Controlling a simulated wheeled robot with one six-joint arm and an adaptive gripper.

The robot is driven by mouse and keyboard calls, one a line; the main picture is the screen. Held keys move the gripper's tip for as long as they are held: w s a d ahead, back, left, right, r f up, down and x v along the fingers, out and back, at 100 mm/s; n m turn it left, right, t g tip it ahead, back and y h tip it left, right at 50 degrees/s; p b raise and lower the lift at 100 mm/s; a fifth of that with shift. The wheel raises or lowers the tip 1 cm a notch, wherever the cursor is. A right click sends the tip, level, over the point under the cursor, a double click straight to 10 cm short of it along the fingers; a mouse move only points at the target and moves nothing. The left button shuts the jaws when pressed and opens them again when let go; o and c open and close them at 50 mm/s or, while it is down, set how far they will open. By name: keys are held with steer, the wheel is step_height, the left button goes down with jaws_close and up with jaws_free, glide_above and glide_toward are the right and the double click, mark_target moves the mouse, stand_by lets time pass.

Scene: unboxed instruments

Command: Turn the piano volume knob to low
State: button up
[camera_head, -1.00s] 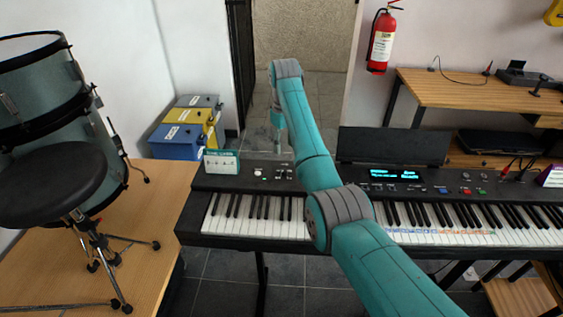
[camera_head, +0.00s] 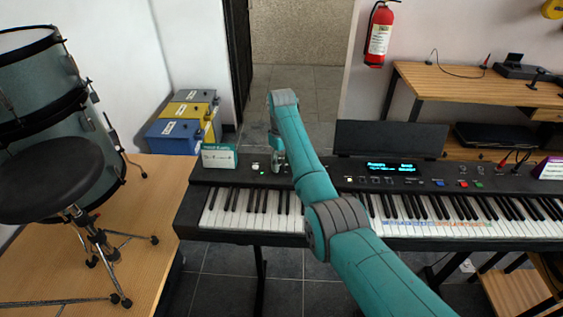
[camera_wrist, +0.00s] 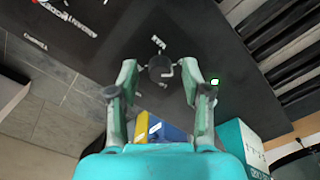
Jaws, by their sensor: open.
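The electric piano (camera_head: 500,228) stands across the middle of the head view, with a black control panel behind its keys. In the wrist view the dark round volume knob (camera_wrist: 160,68) has a light pointer mark and small white lettering around it. My gripper (camera_wrist: 160,76) is open, with one finger on each side of the knob and visible space between. I cannot tell whether either finger touches it. In the head view my gripper (camera_head: 278,165) is over the left part of the panel, and the knob is hidden there.
A lit green button (camera_wrist: 215,82) is close to the right finger. The piano's lit display (camera_head: 391,168) is further right. A drum (camera_head: 45,95) and black stool (camera_head: 50,180) stand at left.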

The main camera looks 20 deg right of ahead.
steer(key=shift+c, duration=0.3)
jaws_close()
steer(key=m, duration=0.4)
steer(key=shift+m, duration=0.4)
steer(key=m, duration=0.4)
steer(key=shift+m, duration=0.3)
steer(key=m, duration=0.4)
steer(key=shift+m, duration=2.1)
